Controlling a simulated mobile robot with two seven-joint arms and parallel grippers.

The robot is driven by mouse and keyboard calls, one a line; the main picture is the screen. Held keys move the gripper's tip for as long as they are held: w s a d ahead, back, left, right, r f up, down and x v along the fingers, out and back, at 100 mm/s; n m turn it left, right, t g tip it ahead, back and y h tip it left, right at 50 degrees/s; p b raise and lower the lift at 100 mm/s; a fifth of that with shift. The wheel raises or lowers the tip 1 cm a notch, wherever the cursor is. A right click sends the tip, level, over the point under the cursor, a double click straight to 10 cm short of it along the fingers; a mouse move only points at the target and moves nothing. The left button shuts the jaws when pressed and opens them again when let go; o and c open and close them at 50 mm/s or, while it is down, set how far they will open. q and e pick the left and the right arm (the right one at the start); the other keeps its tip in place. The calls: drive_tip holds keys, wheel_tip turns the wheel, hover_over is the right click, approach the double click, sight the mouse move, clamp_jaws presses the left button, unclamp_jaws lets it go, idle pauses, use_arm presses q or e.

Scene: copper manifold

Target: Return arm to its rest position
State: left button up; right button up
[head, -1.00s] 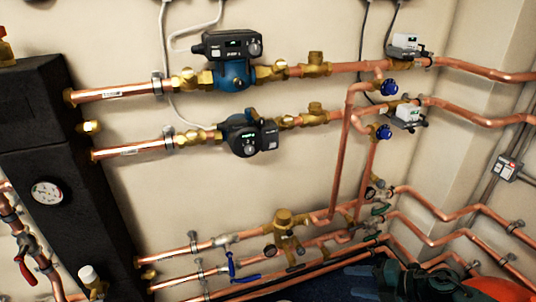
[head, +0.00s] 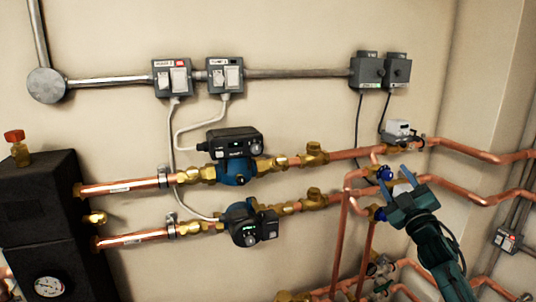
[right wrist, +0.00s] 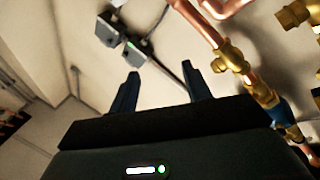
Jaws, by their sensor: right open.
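My right gripper (head: 394,184) is in front of the copper pipework at the right of the head view, its arm coming up from the lower right. Its two blue fingers are apart with nothing between them. In the right wrist view the open fingers (right wrist: 165,85) point toward the wall, with bare wall and a conduit beyond them. My left gripper is not in view.
Two pumps (head: 236,176) (head: 243,232) sit on the copper pipes at centre. Switch boxes (head: 172,78) and grey controllers (head: 367,70) are on the wall above. A black manifold (head: 38,205) with a gauge stands at left. The wall between pumps and controllers is mostly clear.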

drive_tip(key=w+d+f+m+g+h, duration=0.2)
drive_tip(key=d+f+m+g+h, duration=0.3)
drive_tip(key=f+m, duration=0.3)
drive_tip(key=s+a+f+g+y, duration=0.1)
drive_tip(key=s+a+f, duration=0.3)
drive_tip(key=f, duration=0.2)
drive_tip(key=s+a+f+g+y, duration=0.1)
drive_tip(key=s+a+f, duration=0.25)
drive_tip(key=f, duration=0.35)
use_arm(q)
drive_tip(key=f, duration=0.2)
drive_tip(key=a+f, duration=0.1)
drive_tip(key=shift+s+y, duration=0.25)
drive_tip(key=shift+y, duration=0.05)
use_arm(e)
drive_tip(key=s+a+f+g+y, duration=0.1)
drive_tip(key=s+a+f, duration=0.3)
drive_tip(key=s, duration=0.7)
drive_tip(key=s+a+f+g+y, duration=0.1)
drive_tip(key=s+a+f, duration=0.4)
drive_tip(key=s, duration=0.5)
drive_tip(key=s+a+f+g+y, duration=0.1)
drive_tip(key=s+a+f, duration=0.4)
drive_tip(key=s, duration=0.6)
drive_tip(key=shift+s+a+g, duration=0.25)
drive_tip(key=shift+s+g, duration=0.1)
drive_tip(key=shift+g, duration=0.55)
